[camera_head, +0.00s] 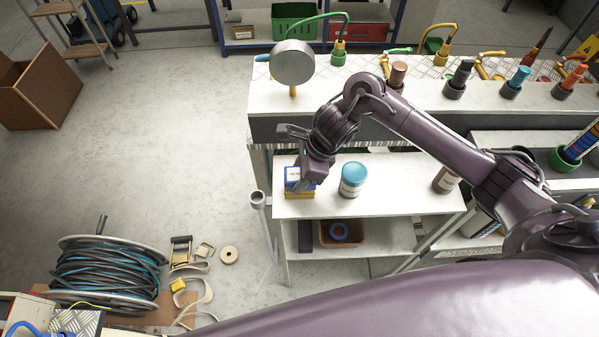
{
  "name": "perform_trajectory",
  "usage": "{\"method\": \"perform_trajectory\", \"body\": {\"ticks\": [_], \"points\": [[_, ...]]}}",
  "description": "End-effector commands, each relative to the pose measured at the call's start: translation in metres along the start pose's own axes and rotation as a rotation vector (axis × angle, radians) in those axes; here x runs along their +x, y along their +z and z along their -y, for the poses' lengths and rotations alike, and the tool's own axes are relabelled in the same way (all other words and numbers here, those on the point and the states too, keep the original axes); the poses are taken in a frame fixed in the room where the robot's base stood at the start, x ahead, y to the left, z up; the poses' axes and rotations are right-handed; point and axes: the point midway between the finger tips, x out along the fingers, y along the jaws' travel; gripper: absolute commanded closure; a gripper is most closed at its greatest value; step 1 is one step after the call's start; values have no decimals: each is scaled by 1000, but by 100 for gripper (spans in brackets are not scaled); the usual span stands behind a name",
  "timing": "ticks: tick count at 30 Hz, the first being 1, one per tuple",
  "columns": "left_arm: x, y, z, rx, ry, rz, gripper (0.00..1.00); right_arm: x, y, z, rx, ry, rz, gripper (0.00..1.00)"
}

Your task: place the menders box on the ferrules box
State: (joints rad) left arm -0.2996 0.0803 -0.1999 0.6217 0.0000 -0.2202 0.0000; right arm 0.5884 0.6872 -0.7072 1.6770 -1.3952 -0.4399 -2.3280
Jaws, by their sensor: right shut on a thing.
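A small blue box with a pale label (292,173) is at the left end of the white shelf, at my right gripper (302,180). A yellow-orange box (299,194) is directly below it. I take the blue one as the menders box and the yellow one as the ferrules box, but the lettering is too small to read. My right gripper is shut on the blue box and partly covers both boxes. The blue box is on or just above the yellow one; I cannot tell if they touch. My left gripper is not in view.
A jar with a blue lid (352,180) stands just right of the boxes on the shelf (400,195). A round grey gauge-like disc (292,62) rises from the bench behind. A cup-topped post (258,200) stands off the shelf's left end. A hose reel (108,272) lies on the floor.

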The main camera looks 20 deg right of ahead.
Motion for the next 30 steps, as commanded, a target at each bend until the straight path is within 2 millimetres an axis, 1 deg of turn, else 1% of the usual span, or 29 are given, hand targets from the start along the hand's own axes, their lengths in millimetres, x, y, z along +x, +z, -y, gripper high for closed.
{"method": "perform_trajectory", "body": {"ticks": [2,3,7,8,17,20,23,27,30], "points": [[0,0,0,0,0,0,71,0,0,0,0,0,0,80],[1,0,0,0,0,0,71,0,0,0,0,0,0,52],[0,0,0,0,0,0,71,0,0,0,0,0,0,35],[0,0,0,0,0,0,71,0,0,0,0,0,0,33],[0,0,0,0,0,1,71,-2,0,0,-1,-1,0,33],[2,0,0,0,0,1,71,-10,0,1,-3,-3,1,33],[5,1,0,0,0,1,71,-27,0,2,-4,-5,0,33],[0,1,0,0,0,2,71,-61,0,3,-4,-9,-3,33],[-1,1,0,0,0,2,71,-82,0,2,-5,-8,-2,33]]}}
